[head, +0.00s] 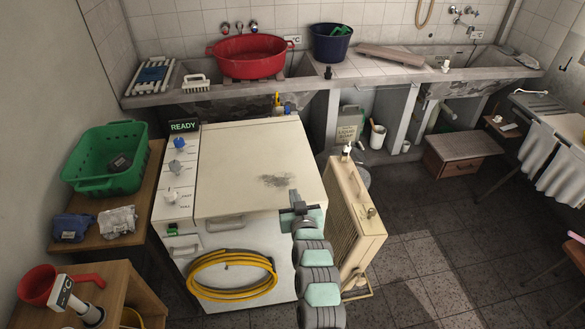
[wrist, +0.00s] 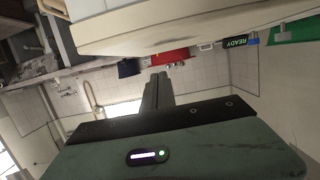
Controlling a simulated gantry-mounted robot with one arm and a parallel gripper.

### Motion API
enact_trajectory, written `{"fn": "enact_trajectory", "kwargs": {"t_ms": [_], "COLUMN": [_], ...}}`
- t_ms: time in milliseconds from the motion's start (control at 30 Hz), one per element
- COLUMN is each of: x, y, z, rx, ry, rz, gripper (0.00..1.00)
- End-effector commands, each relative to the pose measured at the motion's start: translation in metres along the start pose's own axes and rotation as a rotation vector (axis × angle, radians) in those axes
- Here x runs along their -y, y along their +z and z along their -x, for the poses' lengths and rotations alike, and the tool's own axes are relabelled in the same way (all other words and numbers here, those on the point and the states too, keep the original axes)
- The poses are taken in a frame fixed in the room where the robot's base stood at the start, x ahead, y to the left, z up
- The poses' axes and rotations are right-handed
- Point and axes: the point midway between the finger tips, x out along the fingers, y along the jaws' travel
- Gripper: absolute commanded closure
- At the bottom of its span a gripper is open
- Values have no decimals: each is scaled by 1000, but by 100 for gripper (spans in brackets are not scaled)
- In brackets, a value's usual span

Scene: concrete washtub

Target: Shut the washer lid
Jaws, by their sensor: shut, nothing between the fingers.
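The white washer (head: 185,250) stands in the middle of the head view. Its cream lid (head: 235,165) lies flat, or nearly flat, over the top and has a dark smudge. I cannot tell whether a thin gap remains under its front edge. A recessed handle (head: 225,223) is on the front, just below that edge. My gripper (head: 297,203) is at the lid's front right corner, with its fingers together and empty. In the wrist view the closed fingers (wrist: 157,92) point away from the camera, and a cream rounded edge (wrist: 170,30) crosses the top of the picture.
A cream radiator-like panel (head: 350,215) stands close against the washer's right side, near my arm. A yellow hose (head: 232,259) hangs coiled on the washer front. A green basket (head: 105,160) sits on the left table. A red basin (head: 248,55) stands on the back counter.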

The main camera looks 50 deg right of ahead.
Motion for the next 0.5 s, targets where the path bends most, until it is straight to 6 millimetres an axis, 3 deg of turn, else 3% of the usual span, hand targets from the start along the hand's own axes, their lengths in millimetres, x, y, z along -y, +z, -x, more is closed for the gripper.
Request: {"fn": "enact_trajectory", "kwargs": {"t_ms": [300,500], "x": [0,0], "y": [5,5], "z": [62,87], "rx": [6,7], "ry": [-1,0], "rz": [-1,0], "gripper": [100,100]}}
